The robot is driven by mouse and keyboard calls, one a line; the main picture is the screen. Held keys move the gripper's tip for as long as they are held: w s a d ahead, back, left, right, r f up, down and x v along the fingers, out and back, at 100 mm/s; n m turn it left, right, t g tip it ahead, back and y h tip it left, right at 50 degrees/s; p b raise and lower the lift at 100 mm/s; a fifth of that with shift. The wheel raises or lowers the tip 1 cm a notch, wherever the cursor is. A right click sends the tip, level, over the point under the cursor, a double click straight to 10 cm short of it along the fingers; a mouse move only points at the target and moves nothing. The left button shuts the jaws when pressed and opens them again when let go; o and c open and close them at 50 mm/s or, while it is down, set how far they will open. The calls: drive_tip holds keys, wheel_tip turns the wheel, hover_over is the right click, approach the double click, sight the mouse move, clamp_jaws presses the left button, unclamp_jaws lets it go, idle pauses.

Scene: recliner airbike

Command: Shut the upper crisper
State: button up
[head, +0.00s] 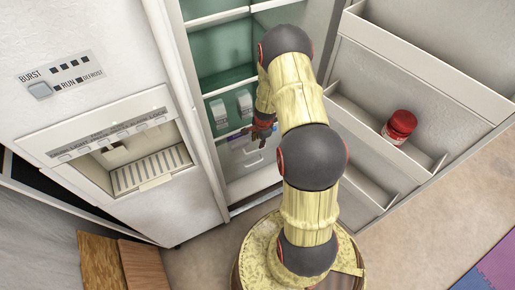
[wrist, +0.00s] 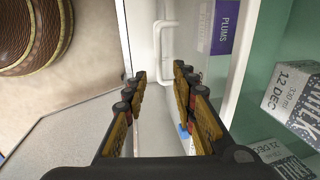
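The refrigerator stands open, and a pale crisper front (head: 232,160) with a white handle shows low in its green interior. In the wrist view, the crisper's handle (wrist: 158,38) lies just beyond the fingertips, near the middle. A purple-labelled plums box (wrist: 226,28) is beside the crisper front, apparently inside the drawer. The drawer looks partly pulled out, but how far is unclear. My gripper (head: 263,131) is at the crisper's upper edge; in the wrist view my gripper (wrist: 160,76) has its fingers apart with nothing held between them. Part of the crisper is hidden by my arm.
Milk cartons (wrist: 293,88) stand on the shelf close to the right of my gripper. The open door (head: 350,85) with bins is to the right, holding a red-lidded jar (head: 399,127). The dispenser door (head: 95,90) is at left. A round woven object (wrist: 32,30) shows in the wrist view.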

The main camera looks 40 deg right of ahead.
drive_tip(key=b, duration=0.4)
approach(257, 147)
drive_tip(key=f, duration=0.1)
drive_tip(key=s+a+f, duration=0.1)
drive_tip(key=a+f, duration=0.1)
drive_tip(key=shift+s+a+f, duration=0.15)
drive_tip(key=shift+s, duration=0.15)
drive_tip(key=c, duration=0.3)
drive_tip(key=c, duration=0.4)
drive_tip(key=shift+p, duration=0.3)
clamp_jaws()
